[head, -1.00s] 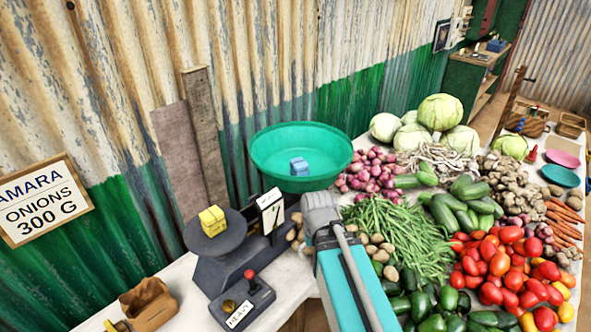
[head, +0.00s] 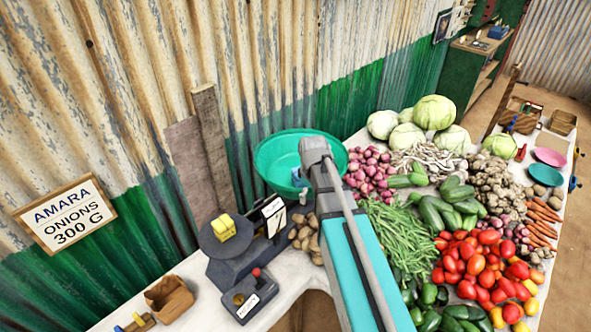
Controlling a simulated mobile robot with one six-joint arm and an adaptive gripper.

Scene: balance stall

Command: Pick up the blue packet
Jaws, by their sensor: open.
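The blue packet (head: 297,178) lies in the green bowl (head: 268,158) behind the scale. Only a small part of it shows at the left edge of my arm, which covers the rest. My arm reaches up from the bottom of the head view, and its grey joint is in front of the bowl's right part. My gripper itself cannot be made out; it is hidden behind the arm or out of the picture. I cannot tell how far it is from the packet.
A dark scale (head: 243,258) with a yellow packet (head: 226,227) on its pan stands left of my arm. Potatoes (head: 304,233) lie between them. Onions (head: 368,170), beans and other vegetables crowd the right. A corrugated wall rises behind the bowl.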

